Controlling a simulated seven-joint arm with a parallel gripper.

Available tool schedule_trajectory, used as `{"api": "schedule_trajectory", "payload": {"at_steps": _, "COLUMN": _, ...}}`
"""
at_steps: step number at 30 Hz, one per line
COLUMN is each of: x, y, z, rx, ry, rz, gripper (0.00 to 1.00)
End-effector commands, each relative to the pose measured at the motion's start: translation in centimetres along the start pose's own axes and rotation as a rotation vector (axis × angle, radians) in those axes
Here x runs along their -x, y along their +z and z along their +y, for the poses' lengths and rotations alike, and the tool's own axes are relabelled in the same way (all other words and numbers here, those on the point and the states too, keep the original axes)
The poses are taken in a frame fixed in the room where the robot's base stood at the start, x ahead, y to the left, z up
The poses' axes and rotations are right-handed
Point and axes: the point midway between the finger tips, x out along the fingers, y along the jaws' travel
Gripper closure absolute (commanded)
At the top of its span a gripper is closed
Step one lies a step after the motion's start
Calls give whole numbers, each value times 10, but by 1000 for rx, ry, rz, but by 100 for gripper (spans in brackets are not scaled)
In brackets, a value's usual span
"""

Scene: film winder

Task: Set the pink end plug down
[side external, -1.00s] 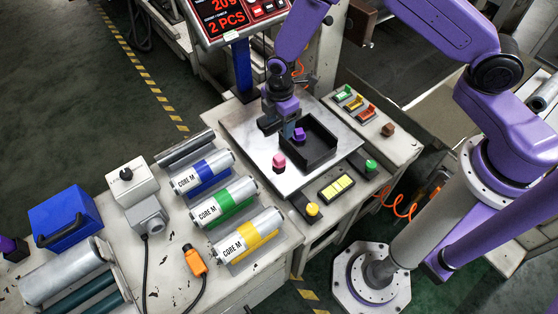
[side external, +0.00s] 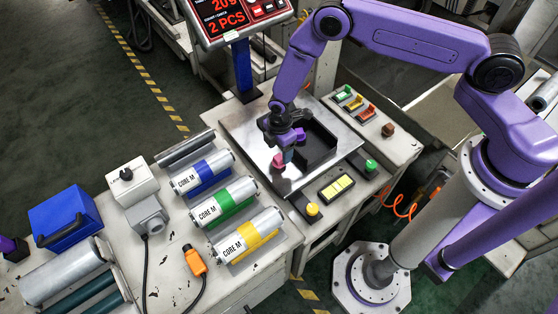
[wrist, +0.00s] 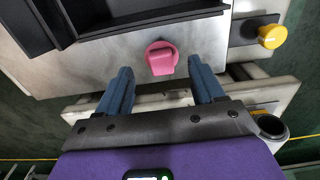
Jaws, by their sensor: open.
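The pink end plug (side external: 278,163) stands on the bare metal of the scale plate (side external: 240,127), just outside the black tray (side external: 321,143). In the wrist view the pink plug (wrist: 162,58) lies ahead of the gap between my two blue-grey fingers. My gripper (wrist: 161,72) is open with nothing between the fingers. In the side view my gripper (side external: 287,157) is low beside the pink plug and partly overlaps it. I cannot tell whether a finger touches it. My gripper hides part of the tray.
A yellow knob-like piece (side external: 312,209) and a green one (side external: 371,165) sit at the plate's near side. A brown block (side external: 388,129) is at the right. Several labelled cores (side external: 222,203) lie to the left. The display (side external: 240,12) shows 20 g and 2 PCS.

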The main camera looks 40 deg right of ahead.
Motion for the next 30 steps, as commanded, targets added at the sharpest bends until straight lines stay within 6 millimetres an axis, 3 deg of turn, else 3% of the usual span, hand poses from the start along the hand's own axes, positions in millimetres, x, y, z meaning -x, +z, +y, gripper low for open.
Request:
{"api": "schedule_trajectory", "payload": {"at_steps": 15, "x": -49, "y": -2, "z": -2, "rx": -1, "ry": 1, "rz": -1, "gripper": 32}}
{"api": "schedule_trajectory", "payload": {"at_steps": 25, "x": -52, "y": -2, "z": -2, "rx": -1, "ry": 2, "rz": 0, "gripper": 32}}
{"api": "schedule_trajectory", "payload": {"at_steps": 29, "x": -52, "y": -2, "z": -2, "rx": -1, "ry": 2, "rz": 0, "gripper": 75}}
{"api": "schedule_trajectory", "payload": {"at_steps": 30, "x": -52, "y": -2, "z": -2, "rx": -1, "ry": 2, "rz": -1, "gripper": 79}}
